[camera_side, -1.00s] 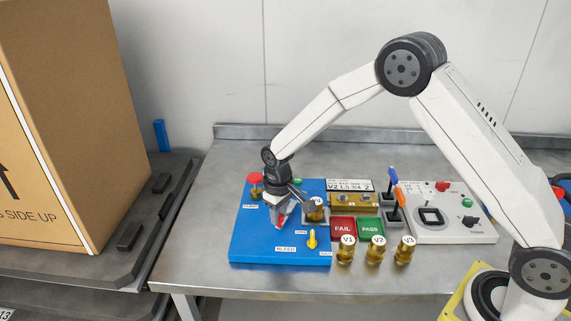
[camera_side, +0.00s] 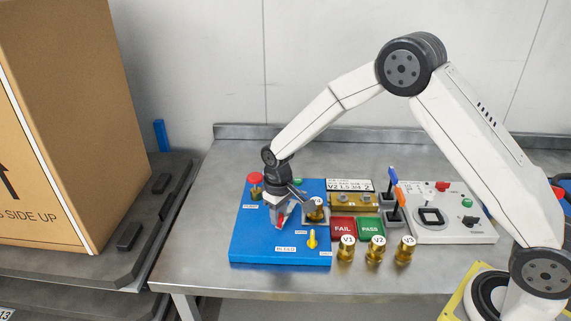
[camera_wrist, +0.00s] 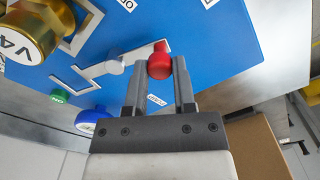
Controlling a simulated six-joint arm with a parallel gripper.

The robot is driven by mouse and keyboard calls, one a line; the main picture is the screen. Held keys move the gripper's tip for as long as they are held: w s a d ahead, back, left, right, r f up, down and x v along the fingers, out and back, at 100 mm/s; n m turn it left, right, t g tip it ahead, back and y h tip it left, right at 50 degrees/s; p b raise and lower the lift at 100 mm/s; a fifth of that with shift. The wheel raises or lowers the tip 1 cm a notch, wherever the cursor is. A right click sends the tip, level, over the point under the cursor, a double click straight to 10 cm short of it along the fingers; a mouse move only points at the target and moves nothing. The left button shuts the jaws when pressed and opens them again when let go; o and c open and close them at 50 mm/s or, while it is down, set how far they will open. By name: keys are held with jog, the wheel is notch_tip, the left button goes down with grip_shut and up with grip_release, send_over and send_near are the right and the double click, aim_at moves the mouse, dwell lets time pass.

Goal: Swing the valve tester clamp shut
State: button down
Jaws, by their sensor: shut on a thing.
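The blue valve tester (camera_side: 255,245) lies on the metal bench. Its clamp is a grey lever (camera_wrist: 138,54) with a round red knob (camera_wrist: 159,66) at its end, seen in the wrist view. My gripper (camera_wrist: 160,68) is shut on this knob, one finger on each side. In the side view my gripper (camera_side: 279,222) is low over the tester, mostly hiding the clamp. A brass valve marked V4 (camera_wrist: 25,30) sits in a grey holder (camera_wrist: 80,28), on the other side of the lever's pivot (camera_wrist: 113,67) from the knob.
A red button (camera_side: 255,180) stands at the tester's back left, and a yellow lever (camera_side: 312,239) at its front right. Red FAIL (camera_side: 342,228) and green PASS (camera_side: 370,228) pads and several brass valves (camera_side: 376,249) are to the right. A large carton (camera_side: 70,120) stands left.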

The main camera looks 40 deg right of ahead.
jog(key=shift+w+m, duration=0.15)
jog(key=shift+m, duration=0.25)
jog(key=shift+w+a+m, duration=0.2)
jog(key=shift+w+m, duration=0.4)
jog(key=shift+m, duration=0.6)
jog(key=w+m, duration=0.1)
jog(key=m, duration=0.2)
jog(key=shift+w+m, duration=0.3)
jog(key=shift+w, duration=0.05)
jog(key=w+m, duration=0.1)
jog(key=m, duration=0.2)
jog(key=shift+w+d, duration=0.25)
jog(key=shift+w, duration=0.1)
jog(key=shift+w+d+m, duration=0.3)
jog(key=shift+w+m, duration=0.05)
jog(key=shift+m, duration=0.7)
jog(key=shift+w+d+m, duration=0.25)
jog(key=shift+w+m, duration=0.1)
jog(key=shift+m, duration=0.7)
jog(key=shift+c, duration=2.2)
grip_release()
